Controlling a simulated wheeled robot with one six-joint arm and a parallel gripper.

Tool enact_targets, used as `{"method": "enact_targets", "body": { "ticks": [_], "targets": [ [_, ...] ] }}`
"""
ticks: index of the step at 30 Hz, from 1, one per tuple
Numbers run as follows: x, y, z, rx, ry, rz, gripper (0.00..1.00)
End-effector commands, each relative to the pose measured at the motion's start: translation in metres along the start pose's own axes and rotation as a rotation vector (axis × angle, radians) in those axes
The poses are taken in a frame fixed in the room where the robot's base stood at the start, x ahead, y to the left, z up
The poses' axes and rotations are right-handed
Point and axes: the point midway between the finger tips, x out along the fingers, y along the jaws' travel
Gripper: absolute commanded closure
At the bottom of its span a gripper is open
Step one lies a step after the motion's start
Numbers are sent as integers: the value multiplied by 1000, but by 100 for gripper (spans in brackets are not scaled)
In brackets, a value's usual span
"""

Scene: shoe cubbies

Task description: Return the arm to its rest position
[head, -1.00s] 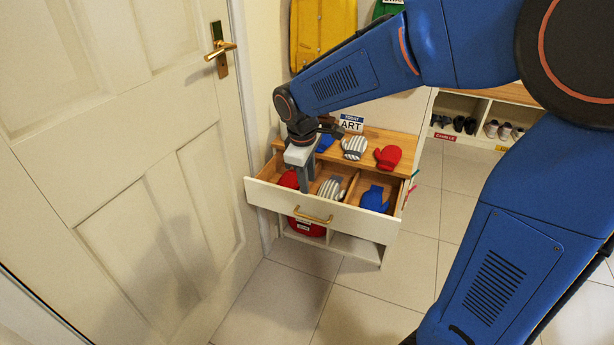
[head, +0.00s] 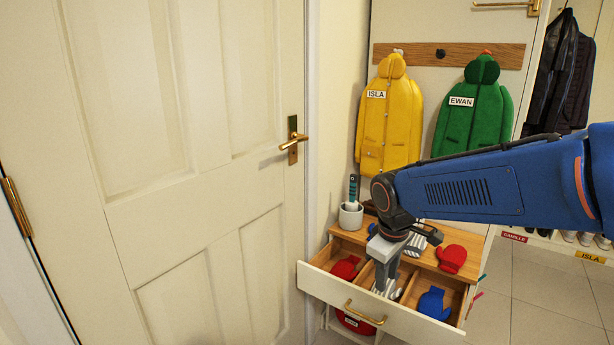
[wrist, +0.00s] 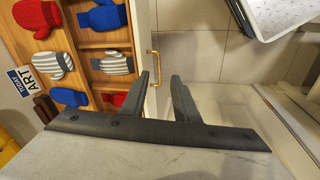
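My gripper (head: 384,272) hangs above the open drawer in the head view, fingers pointing down. In the wrist view my gripper (wrist: 160,100) has its two fingers apart with nothing between them, beside the drawer's brass handle (wrist: 153,68). The open drawer (head: 385,312) has compartments with a red mitten (head: 346,267), a striped mitten (head: 386,287) partly behind my gripper, and a blue mitten (head: 434,303). On the cabinet top (head: 345,237) lie a red mitten (head: 452,258) and a striped mitten (head: 416,243), with a blue one mostly hidden by my arm.
A white door (head: 180,170) with a brass handle fills the left. A yellow coat (head: 390,115) and a green coat (head: 474,115) hang above the cabinet. A white pot (head: 351,216) with a brush stands on the cabinet top. Tiled floor (head: 545,290) at right is open.

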Motion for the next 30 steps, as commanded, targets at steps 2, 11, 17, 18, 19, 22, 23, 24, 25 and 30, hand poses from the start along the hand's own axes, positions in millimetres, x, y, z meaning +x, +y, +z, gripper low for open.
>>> {"method": "enact_targets", "body": {
  "ticks": [2,11,17,18,19,22,23,24,25,30],
  "targets": [
    [-11,-1,22,68,22,5,72],
    [-36,-17,97,321,94,13,72],
    [-45,-34,143,486,145,17,72],
    [-46,-38,151,519,156,17,72],
    [-46,-41,158,544,164,17,72],
    [-47,-51,177,621,188,19,72],
    [-47,-54,182,640,195,19,72],
    [-47,-58,187,666,204,18,72],
    [-46,-60,191,683,210,18,72],
    [-44,-70,205,746,230,17,72]
  ]
}}
